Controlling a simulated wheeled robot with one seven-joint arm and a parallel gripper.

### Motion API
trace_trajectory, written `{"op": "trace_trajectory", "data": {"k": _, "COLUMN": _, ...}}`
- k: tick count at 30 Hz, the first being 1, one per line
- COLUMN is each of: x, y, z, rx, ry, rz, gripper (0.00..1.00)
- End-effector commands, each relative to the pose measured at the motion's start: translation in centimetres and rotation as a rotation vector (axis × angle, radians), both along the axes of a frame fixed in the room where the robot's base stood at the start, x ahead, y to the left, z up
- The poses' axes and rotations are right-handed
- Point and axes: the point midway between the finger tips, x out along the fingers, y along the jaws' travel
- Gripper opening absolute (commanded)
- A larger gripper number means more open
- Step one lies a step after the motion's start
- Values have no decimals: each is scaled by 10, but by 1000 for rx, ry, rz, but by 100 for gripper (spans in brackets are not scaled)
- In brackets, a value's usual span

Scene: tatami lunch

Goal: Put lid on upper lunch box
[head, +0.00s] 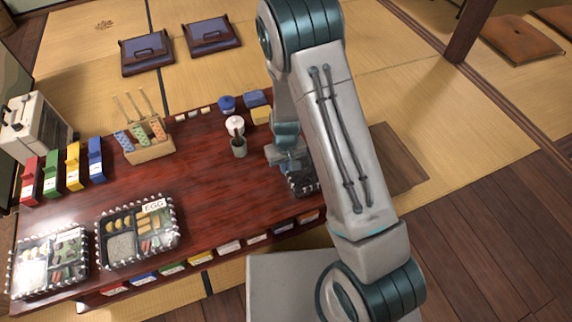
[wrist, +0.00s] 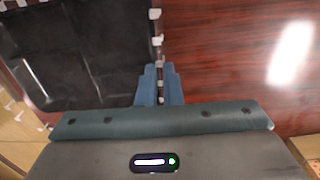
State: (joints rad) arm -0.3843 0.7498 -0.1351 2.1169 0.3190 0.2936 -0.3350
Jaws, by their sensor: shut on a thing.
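Two black lunch boxes with white studs around their rims sit at the near left of the table. The one higher in the head view (head: 121,245) shows rice, other food and an "EGG" label; the other (head: 32,279) is at the left corner, its top glossy. A dark, shiny lid (head: 303,184) with white studs lies by the table's near right edge, partly hidden by my arm. In the wrist view the lid (wrist: 75,55) fills the upper left. My gripper (wrist: 160,72) is shut on its studded edge.
The red-brown table (head: 205,205) is clear between the boxes and my gripper. A dark cup (head: 239,147), a wooden holder (head: 150,150) and coloured boxes (head: 73,165) stand further back. Labelled coloured items (head: 201,258) line the near edge.

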Motion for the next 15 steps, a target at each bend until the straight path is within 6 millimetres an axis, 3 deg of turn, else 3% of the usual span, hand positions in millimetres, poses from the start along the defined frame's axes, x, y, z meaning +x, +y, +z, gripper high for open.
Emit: {"op": "trace_trajectory", "data": {"k": 15, "x": 0, "y": 0, "z": -11, "rx": 0, "ry": 0, "rz": 0, "gripper": 0}}
